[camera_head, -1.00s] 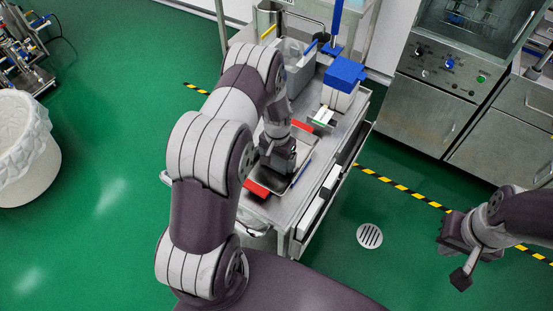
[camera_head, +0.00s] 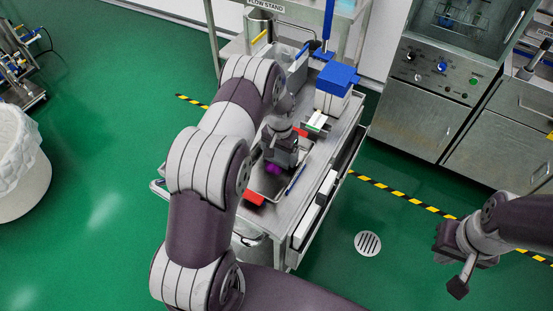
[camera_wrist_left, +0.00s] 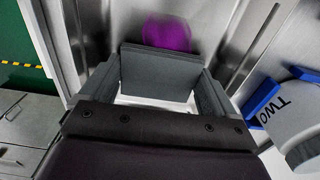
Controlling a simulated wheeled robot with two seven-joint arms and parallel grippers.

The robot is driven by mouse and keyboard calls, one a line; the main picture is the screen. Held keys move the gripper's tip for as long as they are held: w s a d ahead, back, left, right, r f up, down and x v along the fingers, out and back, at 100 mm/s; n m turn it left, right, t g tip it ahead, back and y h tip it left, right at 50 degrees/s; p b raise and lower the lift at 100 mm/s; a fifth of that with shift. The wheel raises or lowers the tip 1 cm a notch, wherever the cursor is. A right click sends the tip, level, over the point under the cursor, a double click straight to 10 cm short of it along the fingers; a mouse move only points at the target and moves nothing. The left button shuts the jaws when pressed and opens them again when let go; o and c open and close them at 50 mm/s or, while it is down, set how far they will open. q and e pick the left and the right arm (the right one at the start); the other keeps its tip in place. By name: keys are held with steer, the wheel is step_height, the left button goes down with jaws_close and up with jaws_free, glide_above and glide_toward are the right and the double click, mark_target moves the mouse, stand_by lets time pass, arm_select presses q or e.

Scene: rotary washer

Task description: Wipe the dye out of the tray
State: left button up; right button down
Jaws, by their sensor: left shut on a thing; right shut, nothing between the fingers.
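The metal tray (camera_head: 262,187) lies on the steel cart, partly hidden by my left gripper (camera_head: 283,150). In the left wrist view the tray floor (camera_wrist_left: 208,22) lies beyond the fingers. A purple dye patch (camera_head: 273,169) shows in it beside my left gripper, and also in the left wrist view (camera_wrist_left: 167,35). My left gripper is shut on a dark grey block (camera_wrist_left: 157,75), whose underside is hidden. I cannot tell whether the block touches the tray. My right gripper (camera_head: 459,284) is shut and empty, over the floor away from the cart.
The cart (camera_head: 318,165) also bears a red object (camera_head: 254,197), a blue pen-like stick (camera_head: 296,178) at the tray's right side and a blue-lidded white box (camera_head: 333,98). A white bin (camera_head: 20,165) stands at left. Green floor is free right of the cart.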

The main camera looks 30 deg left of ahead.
mark_target(271, 173)
arm_select(q)
steer(key=shift+s+r, duration=0.1)
steer(key=shift+s, duration=0.05)
steer(key=shift+s+a+p, duration=0.1)
steer(key=shift+s+p, duration=0.45)
steer(key=shift+s, duration=0.15)
steer(key=shift+s+f, duration=0.25)
steer(key=shift+s, duration=0.3)
steer(key=shift+s+r+p, duration=0.1)
steer(key=shift+s+p, duration=0.6)
steer(key=shift+s, duration=0.5)
steer(key=shift+s+a, duration=0.1)
steer(key=shift+s, duration=0.05)
